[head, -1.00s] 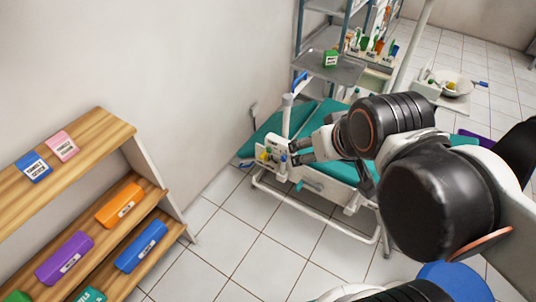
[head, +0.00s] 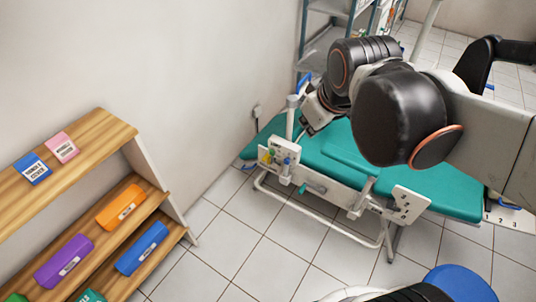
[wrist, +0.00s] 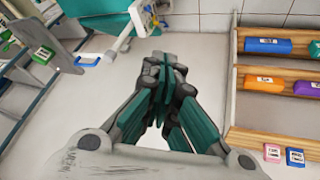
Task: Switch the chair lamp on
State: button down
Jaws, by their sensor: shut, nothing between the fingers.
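The teal dental chair (head: 400,180) stands beside the wall in the head view. A white control panel (head: 284,150) with small coloured knobs (head: 270,157) is fixed at its near left end. A pale upright post (head: 290,120) rises beside the panel. I cannot make out a lamp head for certain. My gripper (head: 309,131) is above the chair, just right of the post and apart from the panel. In the wrist view my gripper (wrist: 164,62) is shut and empty, with the panel (wrist: 148,14) beyond its fingertips.
A wooden shelf unit (head: 95,130) with coloured boxes stands at left. A metal rack (head: 318,45) stands behind the chair; the wrist view shows a green-labelled box (wrist: 42,54) on it. A blue round seat (head: 460,283) is at the lower right. Tiled floor before the chair is clear.

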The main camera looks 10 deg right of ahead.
jog(key=w+a+f+n+g+b, duration=0.1)
jog(key=w+f+n, duration=0.5)
jog(key=w, duration=0.4)
jog(key=w+a+f+n+g+b, duration=0.2)
jog(key=w+f+n, duration=0.45)
jog(key=w, duration=0.45)
jog(key=w+a+f+n+g+b, duration=0.1)
jog(key=w+f+n, duration=0.3)
jog(key=f, duration=0.9)
jog(key=w+a+f+n+g, duration=0.1)
jog(key=w+f+n, duration=0.4)
jog(key=f, duration=0.8)
jog(key=shift+w+a+f+n+h+b, duration=0.2)
jog(key=shift+n+h+b, duration=0.2)
jog(key=shift+n, duration=0.15)
jog(key=shift+f, duration=0.1)
